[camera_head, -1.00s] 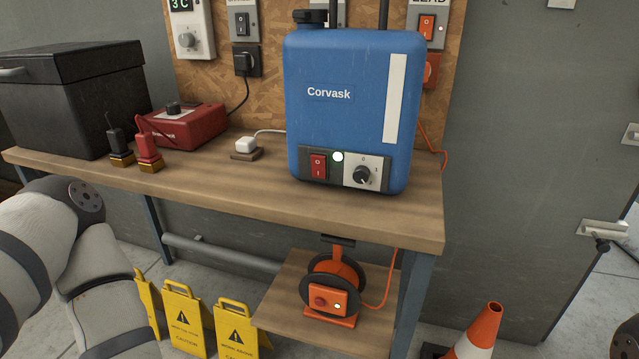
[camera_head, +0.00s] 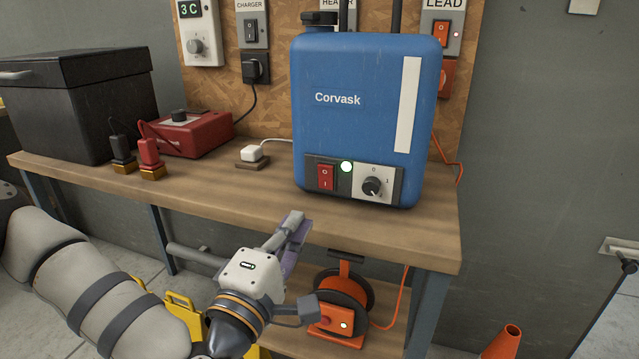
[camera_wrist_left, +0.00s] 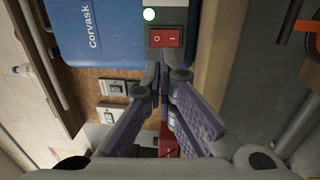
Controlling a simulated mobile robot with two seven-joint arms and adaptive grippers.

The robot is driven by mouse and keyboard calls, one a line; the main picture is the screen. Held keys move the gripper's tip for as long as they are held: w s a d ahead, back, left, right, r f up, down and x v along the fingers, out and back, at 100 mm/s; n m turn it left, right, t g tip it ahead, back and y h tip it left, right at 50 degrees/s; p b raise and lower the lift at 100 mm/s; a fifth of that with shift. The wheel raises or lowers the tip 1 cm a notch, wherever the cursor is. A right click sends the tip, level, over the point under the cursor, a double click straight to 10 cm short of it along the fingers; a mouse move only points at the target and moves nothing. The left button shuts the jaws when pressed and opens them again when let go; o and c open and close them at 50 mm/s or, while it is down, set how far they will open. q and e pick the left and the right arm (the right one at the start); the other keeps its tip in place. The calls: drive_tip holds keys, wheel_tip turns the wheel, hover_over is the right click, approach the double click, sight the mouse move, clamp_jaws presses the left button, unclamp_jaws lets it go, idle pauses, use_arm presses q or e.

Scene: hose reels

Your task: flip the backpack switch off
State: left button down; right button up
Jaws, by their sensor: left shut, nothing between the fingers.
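The blue Corvask backpack (camera_head: 350,110) stands upright on the workbench. Low on its front is a dark panel with a red rocker switch (camera_head: 325,177), a lit green-white light (camera_head: 346,167) and a rotary knob (camera_head: 372,186). My left gripper (camera_head: 297,222) is in front of the bench edge, below and a little left of the red switch, apart from it. In the left wrist view the red switch (camera_wrist_left: 165,38) lies just beyond the closed fingertips (camera_wrist_left: 162,72); the fingers are shut and empty. My right gripper is not in view.
Wall switches marked CHARGER (camera_head: 251,32) and LEAD (camera_head: 441,33) are behind. A cone (camera_head: 503,342) stands at right.

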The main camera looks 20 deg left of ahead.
sight(325, 174)
use_arm(q)
drive_tip(key=w, duration=0.3)
drive_tip(key=w+r, duration=0.1)
drive_tip(key=w, duration=0.7)
drive_tip(key=shift+w+d+r, duration=0.2)
drive_tip(key=shift+d, duration=0.05)
